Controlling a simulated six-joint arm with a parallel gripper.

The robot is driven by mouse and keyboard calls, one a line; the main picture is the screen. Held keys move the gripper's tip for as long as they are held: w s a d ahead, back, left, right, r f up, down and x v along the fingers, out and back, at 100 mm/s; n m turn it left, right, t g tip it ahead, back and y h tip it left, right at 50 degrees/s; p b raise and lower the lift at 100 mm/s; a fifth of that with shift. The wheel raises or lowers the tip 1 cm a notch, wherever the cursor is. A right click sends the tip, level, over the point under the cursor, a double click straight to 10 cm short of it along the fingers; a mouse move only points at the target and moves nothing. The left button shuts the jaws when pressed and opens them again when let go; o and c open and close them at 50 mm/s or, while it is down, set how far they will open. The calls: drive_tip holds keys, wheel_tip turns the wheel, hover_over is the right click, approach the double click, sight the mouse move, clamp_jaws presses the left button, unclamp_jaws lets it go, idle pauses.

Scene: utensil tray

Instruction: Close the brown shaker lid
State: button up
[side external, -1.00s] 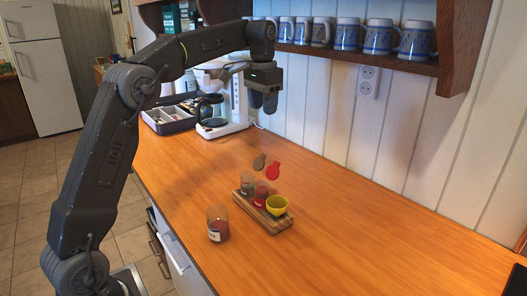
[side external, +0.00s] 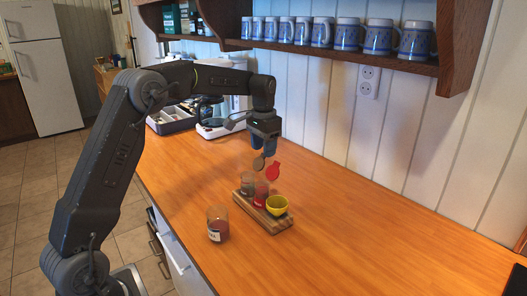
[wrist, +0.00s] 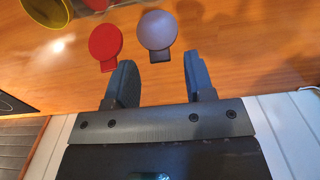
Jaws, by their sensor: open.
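The brown shaker (side external: 247,185) stands at the left end of a wooden tray (side external: 269,223). Its round brown lid (side external: 258,164) is raised open above it. The lid shows greyish in the wrist view (wrist: 157,30), ahead of the gap between my fingers. The red shaker (side external: 261,194) stands beside it, with its red lid (side external: 273,173) also raised; that lid is in the wrist view (wrist: 104,42) too. My gripper (side external: 264,147) points down just above and behind the lids. It is open and empty in the wrist view (wrist: 161,65).
A yellow bowl (side external: 277,205) sits on the tray's right end. A glass jar with a label (side external: 217,225) stands in front of the tray. A shelf with several blue mugs (side external: 347,34) hangs on the wall behind.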

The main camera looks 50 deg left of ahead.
drive_tip(key=shift+f, duration=0.8)
drive_tip(key=shift+c, duration=0.2)
clamp_jaws()
